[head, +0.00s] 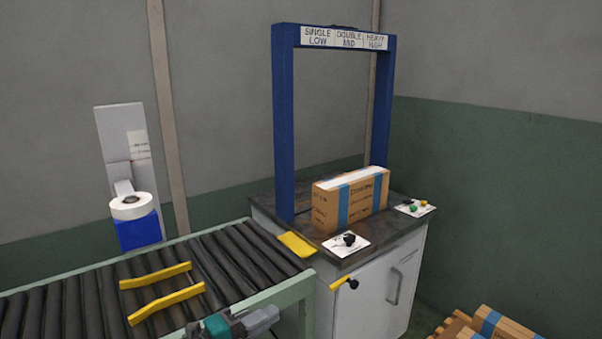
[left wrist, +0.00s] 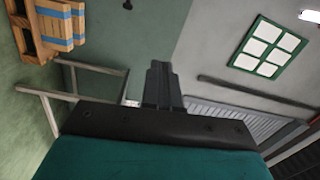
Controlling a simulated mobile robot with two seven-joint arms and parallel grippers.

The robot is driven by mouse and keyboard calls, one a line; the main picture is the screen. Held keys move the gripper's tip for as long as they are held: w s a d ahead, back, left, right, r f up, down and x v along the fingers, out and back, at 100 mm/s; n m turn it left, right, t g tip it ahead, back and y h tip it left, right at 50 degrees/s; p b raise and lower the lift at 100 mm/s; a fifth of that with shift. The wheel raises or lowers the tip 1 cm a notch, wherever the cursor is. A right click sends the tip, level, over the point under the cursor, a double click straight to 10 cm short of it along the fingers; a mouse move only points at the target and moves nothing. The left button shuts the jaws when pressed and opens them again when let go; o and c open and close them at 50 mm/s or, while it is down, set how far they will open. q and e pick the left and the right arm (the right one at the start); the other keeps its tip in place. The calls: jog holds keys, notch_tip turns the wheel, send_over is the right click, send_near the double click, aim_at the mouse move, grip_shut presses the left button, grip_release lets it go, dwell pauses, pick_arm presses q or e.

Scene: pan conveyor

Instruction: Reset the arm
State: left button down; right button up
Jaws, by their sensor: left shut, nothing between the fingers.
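My left gripper (head: 197,328) is at the bottom edge of the head view, over the near side of the roller conveyor (head: 255,257). Its teal and grey body shows, partly cut off by the frame. In the left wrist view its dark fingers (left wrist: 160,85) are together with nothing between them. My right gripper is in neither view.
A blue strapping arch (head: 283,120) stands on a cabinet (head: 375,290) with a blue-strapped cardboard box (head: 350,198) under it. Yellow guide bars (head: 165,304) lie across the rollers. A white tape roll (head: 132,206) is at the left; boxes (head: 500,325) sit lower right.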

pick_arm(q)
jog(key=s+a+f+n+y+p, duration=0.2)
jog(key=s+a+f+n+y, duration=0.1)
jog(key=s+n, duration=0.4)
jog(key=s+a+f+n+y+p, duration=0.2)
jog(key=s+a+f+n+y, duration=0.1)
jog(key=s+n, duration=0.5)
jog(key=s+a+f+n+g+y+p, duration=0.1)
jog(key=s+a+f+n+y+p, duration=0.1)
jog(key=s+n+y, duration=0.4)
jog(key=s+a+f+n, duration=0.1)
jog(key=a+n, duration=0.1)
jog(key=n, duration=0.1)
jog(key=shift+s+a+p, duration=0.2)
jog(key=shift+a+p, duration=0.1)
jog(key=shift+a, duration=0.1)
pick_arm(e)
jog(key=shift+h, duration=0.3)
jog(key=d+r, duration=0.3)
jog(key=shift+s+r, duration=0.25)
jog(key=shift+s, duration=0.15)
